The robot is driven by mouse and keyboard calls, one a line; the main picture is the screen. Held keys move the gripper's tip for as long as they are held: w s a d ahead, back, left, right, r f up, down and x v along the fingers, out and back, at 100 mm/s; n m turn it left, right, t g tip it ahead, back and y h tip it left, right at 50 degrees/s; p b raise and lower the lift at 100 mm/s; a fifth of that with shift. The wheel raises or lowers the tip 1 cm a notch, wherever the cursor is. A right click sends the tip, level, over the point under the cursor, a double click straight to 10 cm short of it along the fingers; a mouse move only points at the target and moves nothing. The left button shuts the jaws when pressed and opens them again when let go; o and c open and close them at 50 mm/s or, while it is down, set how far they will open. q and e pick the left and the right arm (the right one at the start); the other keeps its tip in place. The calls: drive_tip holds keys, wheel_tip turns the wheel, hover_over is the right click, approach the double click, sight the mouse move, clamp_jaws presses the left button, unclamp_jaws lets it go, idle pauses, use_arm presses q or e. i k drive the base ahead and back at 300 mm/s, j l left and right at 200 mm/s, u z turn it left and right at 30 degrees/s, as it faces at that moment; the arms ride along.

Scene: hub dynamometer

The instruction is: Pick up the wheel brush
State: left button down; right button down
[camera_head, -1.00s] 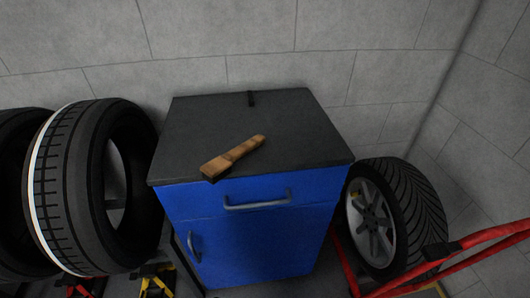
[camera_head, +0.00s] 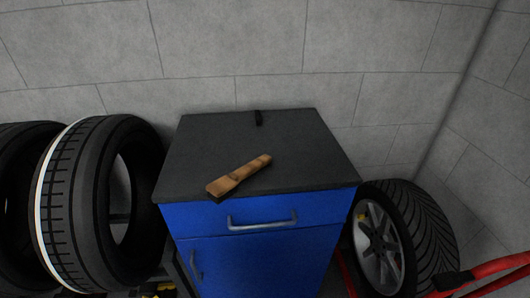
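The wheel brush (camera_head: 240,175) has a brown wooden handle and lies on the dark top of a blue cabinet, near its front edge. It lies at a slant, with its near end at the left and its far end at the right. Dark material shows under its near left end. Neither of my grippers shows in the head view.
The blue cabinet (camera_head: 250,262) has a drawer and a door with grey handles. Tires (camera_head: 72,205) stand at left, a wheel (camera_head: 415,235) and red bars (camera_head: 495,268) at right. A block wall is behind.

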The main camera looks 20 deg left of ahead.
sight(220, 190)
drive_tip(key=i+l+u, duration=0.15)
drive_tip(key=u, duration=0.35)
drive_tip(key=i+l+u, duration=0.1)
drive_tip(key=l+u, duration=0.35)
drive_tip(key=i+l+u, duration=0.1)
drive_tip(key=u, duration=0.4)
drive_tip(key=l+u, duration=0.45)
